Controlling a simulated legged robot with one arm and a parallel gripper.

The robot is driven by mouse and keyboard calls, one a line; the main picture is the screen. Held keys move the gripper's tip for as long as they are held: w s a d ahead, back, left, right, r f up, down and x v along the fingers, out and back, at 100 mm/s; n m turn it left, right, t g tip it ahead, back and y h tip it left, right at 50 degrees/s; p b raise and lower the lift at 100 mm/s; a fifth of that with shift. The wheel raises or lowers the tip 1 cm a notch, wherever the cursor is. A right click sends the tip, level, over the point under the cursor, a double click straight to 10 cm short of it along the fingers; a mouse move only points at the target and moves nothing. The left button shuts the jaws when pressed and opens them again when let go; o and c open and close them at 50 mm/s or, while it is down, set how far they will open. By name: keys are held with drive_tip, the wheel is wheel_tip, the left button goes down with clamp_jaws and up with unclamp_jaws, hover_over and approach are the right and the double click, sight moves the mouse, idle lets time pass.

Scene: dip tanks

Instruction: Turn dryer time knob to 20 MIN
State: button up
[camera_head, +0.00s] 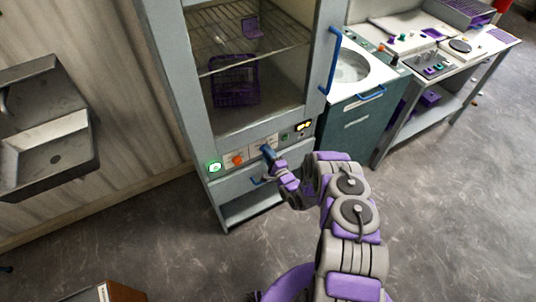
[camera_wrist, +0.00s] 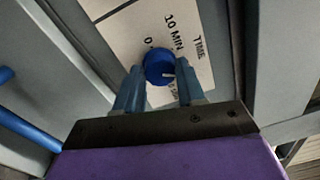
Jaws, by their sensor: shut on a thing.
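The blue dryer time knob (camera_wrist: 155,63) sits on a white label plate in the wrist view. The plate reads "TIME", "10 MIN" and "0"; more lettering at the knob's lower right is partly hidden. A white mark on the knob faces right in the picture, and its exact setting cannot be told. My gripper (camera_wrist: 160,78) has a blue finger on each side of the knob and is shut on it. In the head view my gripper (camera_head: 268,153) is at the dryer's front panel, hiding most of the knob.
An orange knob (camera_head: 237,160), a green-lit button (camera_head: 214,167) and a lit display (camera_head: 304,126) share the panel. A sink (camera_head: 55,150) is left; a teal cabinet (camera_head: 350,135) is right.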

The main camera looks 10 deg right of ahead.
drive_tip(key=shift+d+f, duration=0.15)
drive_tip(key=shift+f, duration=0.05)
idle(0.3)
drive_tip(key=o, duration=0.9)
drive_tip(key=shift+f, duration=0.1)
drive_tip(key=shift+o, duration=0.7)
drive_tip(key=p+v, duration=0.1)
drive_tip(key=v, duration=1.6)
drive_tip(key=shift+s, duration=0.2)
drive_tip(key=shift+w+d+r, duration=0.1)
drive_tip(key=shift+d+r, duration=0.05)
drive_tip(key=shift+r, duration=0.05)
